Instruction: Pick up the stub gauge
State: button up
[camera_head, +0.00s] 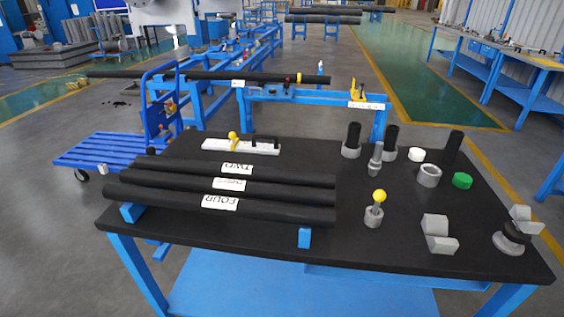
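No part is labelled as the stub gauge, and I cannot tell for certain which one it is. A short grey stub with a yellow ball on top (375,207) stands upright on the black table, right of the dark pipes. A grey stepped pin (375,160) stands upright behind it. A white flat bar with a yellow knob and a black handle (262,149) lies at the table's back left. My gripper is not in view.
Labelled dark pipes (270,210) lie on blue supports on the black table (400,255). Grey rings, black cylinders, a green cap (462,180), a white cap (416,155) and grey V-shaped blocks (439,235) crowd the right half. A blue cart (105,150) stands left.

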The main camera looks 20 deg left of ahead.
aim_at(375, 164)
jog(key=u, duration=0.5)
jog(key=i, duration=1)
